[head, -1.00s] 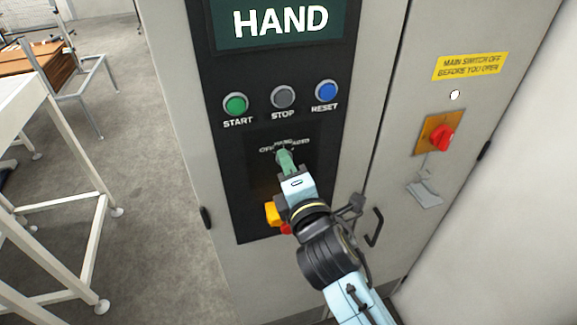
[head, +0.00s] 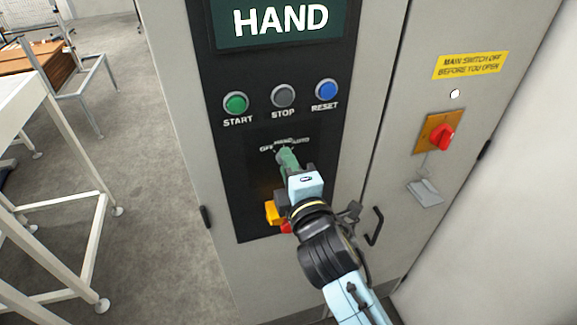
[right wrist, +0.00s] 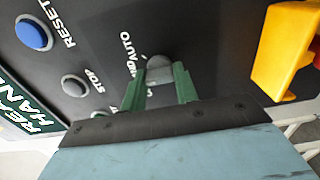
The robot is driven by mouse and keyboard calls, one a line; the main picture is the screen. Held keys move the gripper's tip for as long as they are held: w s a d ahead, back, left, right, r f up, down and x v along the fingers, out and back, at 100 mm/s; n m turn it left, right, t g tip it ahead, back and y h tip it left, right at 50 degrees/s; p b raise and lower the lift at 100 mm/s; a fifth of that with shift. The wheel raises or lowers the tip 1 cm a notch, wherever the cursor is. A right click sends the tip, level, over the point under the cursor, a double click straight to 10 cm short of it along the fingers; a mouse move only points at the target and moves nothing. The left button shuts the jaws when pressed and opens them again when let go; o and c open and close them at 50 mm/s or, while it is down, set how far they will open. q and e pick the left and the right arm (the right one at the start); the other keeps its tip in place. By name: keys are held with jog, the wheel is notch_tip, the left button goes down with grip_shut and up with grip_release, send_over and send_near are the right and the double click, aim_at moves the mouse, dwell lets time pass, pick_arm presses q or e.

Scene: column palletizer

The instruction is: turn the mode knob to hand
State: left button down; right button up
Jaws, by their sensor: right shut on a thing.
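The mode knob (right wrist: 158,68) shows in the right wrist view as a grey knob on the black panel, below the printed OFF, HAND and AUTO labels in the head view. My right gripper (head: 286,157) has its green fingers on the knob; in the right wrist view the fingers (right wrist: 159,82) close on it from both sides. In the head view the fingers hide the knob, and I cannot tell exactly where its pointer stands. The display (head: 281,22) above reads HAND. My left gripper is not in view.
START (head: 236,103), STOP (head: 283,96) and RESET (head: 326,90) buttons sit above the knob. A yellow part (head: 272,211) with red sits below, close to my right gripper. A red main switch (head: 441,137) and a door handle (head: 375,226) are to the right.

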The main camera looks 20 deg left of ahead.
jog(key=o, duration=1)
jog(key=shift+c, duration=0.2)
jog(key=b+v, duration=0.2)
jog(key=v, duration=1.1)
jog(key=shift+s+d, duration=0.1)
jog(key=shift+d, duration=0.05)
